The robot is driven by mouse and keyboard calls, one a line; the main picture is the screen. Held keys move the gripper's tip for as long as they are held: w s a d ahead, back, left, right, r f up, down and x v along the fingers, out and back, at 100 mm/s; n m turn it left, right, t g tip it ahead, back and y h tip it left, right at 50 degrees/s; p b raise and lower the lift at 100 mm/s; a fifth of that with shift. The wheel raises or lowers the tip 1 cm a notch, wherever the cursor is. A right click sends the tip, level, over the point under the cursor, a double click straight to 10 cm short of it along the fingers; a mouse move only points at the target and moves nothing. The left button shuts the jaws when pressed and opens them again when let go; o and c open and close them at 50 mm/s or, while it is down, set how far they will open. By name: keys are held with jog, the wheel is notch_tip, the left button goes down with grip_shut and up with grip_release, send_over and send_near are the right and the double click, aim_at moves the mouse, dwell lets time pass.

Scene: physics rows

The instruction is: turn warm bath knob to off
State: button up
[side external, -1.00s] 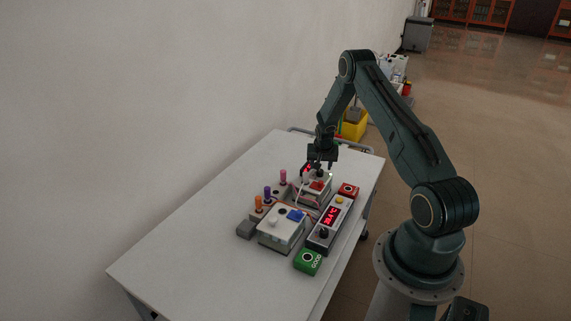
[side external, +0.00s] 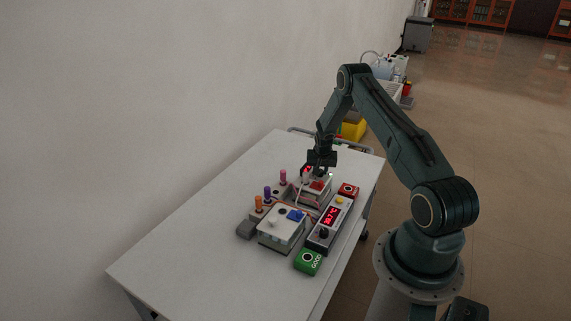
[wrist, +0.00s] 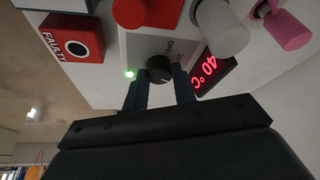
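The warm bath knob (wrist: 160,70) is small, round and black with a light pointer mark.
A red lid (wrist: 148,10), a grey-white peg (wrist: 228,33) and a pink peg (wrist: 287,30) stand close by. A red "FAULTY" box (wrist: 73,40) lies to one side. In the side view, a second bath box (side external: 282,232) and a timer (side external: 328,220) are nearer; the table's left is clear.

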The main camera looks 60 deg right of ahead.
dwell(0.4)
jog(key=n, duration=0.2)
jog(key=n+t+y, duration=0.1)
jog(key=n, duration=0.1)
jog(key=shift+s+d+t, duration=0.15)
jog(key=shift+t, duration=0.15)
jog(key=n+y, duration=0.1)
jog(key=n, duration=0.2)
jog(key=n+t, duration=0.1)
jog(key=n, duration=0.1)
jog(key=shift+d+n+y, duration=0.15)
jog(key=shift+n+y, duration=0.25)
jog(key=n+y, duration=0.2)
jog(key=n, duration=0.3)
jog(key=shift+d, duration=0.1)
jog(key=n+y, duration=0.1)
jog(key=n, duration=0.1)
jog(key=n+y, duration=0.1)
jog(key=n, duration=0.2)
jog(key=shift+d+g, duration=0.1)
jog(key=shift+g, duration=0.2)
jog(key=o, duration=1)
